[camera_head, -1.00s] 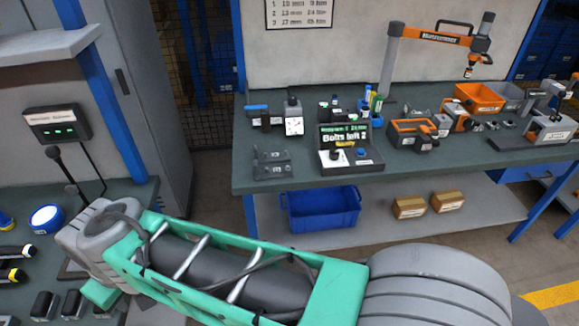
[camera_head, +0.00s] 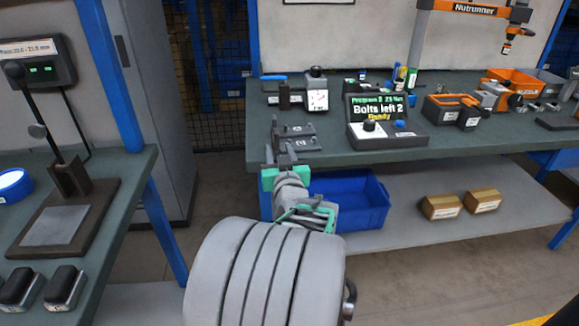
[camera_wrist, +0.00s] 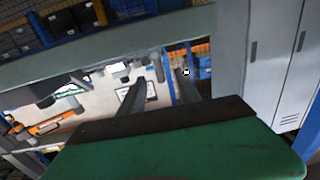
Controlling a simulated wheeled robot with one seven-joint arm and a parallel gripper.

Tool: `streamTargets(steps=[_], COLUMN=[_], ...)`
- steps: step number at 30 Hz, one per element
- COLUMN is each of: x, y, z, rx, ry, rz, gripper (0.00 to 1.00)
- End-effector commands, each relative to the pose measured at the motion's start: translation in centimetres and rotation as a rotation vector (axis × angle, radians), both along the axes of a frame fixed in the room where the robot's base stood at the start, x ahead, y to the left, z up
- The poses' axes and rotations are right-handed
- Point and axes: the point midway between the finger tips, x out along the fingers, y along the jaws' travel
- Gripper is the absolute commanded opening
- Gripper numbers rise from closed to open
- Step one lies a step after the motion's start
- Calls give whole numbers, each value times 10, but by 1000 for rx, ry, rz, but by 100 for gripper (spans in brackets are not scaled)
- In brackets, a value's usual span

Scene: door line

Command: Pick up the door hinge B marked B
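Two dark grey door hinges lie flat near the front left of the far bench. The rear one (camera_head: 300,129) and the front one (camera_head: 303,143) carry small marks that I cannot read, so I cannot tell which is B. My gripper (camera_head: 279,137) is at the bench's front edge, just left of the hinges, and hides part of their left ends. In the wrist view its two fingers (camera_wrist: 158,102) stand apart with nothing between them. I cannot make out the hinges in that view.
A blue bin (camera_head: 350,205) sits on the shelf below. A press stand (camera_head: 60,215) is on the left bench. The floor between benches is clear.

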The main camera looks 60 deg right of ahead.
Motion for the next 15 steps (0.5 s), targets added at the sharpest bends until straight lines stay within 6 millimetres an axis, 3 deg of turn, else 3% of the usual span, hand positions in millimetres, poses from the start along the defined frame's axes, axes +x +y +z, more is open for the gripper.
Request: streamTargets(steps=[15], x=[51], y=[-54], z=[6], rx=[-6], ry=[-6], rz=[-4], gripper=[39])
